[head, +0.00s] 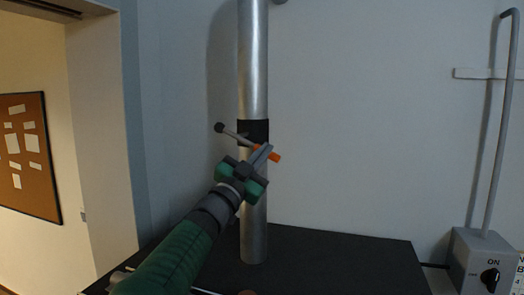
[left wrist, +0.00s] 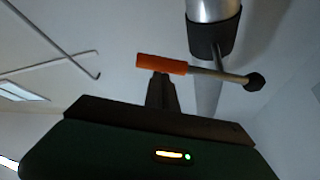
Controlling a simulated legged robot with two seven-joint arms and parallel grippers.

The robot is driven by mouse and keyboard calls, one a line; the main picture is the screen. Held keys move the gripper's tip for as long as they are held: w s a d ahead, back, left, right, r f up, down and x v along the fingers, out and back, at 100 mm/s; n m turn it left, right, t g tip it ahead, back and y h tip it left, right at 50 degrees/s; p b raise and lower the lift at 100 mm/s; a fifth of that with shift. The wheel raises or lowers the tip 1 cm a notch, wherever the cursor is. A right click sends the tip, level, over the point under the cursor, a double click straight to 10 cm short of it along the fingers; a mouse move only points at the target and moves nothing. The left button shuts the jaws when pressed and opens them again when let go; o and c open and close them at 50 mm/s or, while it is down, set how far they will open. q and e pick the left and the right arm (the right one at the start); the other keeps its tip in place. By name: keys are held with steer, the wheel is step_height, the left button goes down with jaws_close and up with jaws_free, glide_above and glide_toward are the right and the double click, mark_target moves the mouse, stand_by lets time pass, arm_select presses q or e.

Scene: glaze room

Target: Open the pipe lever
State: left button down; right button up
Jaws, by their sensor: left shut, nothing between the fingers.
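A vertical silver pipe (head: 253,70) rises from the dark table, with a black collar (head: 254,131) around its middle. A thin lever (head: 237,136) crosses at the collar, with a dark knob at its left end and an orange handle (head: 275,157) at its right end in the head view. In the left wrist view the orange handle (left wrist: 161,64) lies just beyond my fingertips. My left gripper (head: 266,150) is shut and empty, its fingertips close to the orange handle. Whether they touch it I cannot tell. My right gripper is not in view.
The dark tabletop (head: 340,262) is mostly bare around the pipe base. A grey box (head: 478,262) with an ON dial and a tall bent rod (head: 500,120) stands at the right. A cork board (head: 27,150) hangs at far left.

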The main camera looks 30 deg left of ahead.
arm_select(q)
steer(key=a+f+m+g+h+p, duration=0.3)
steer(key=a+f+m+g, duration=0.3)
steer(key=m, duration=0.9)
steer(key=shift+s+a+h+p, duration=0.45)
steer(key=shift+a+h, duration=0.15)
steer(key=shift+h, duration=0.1)
steer(key=shift+f+g, duration=0.1)
steer(key=shift+g, duration=0.2)
steer(key=shift+d, duration=0.1)
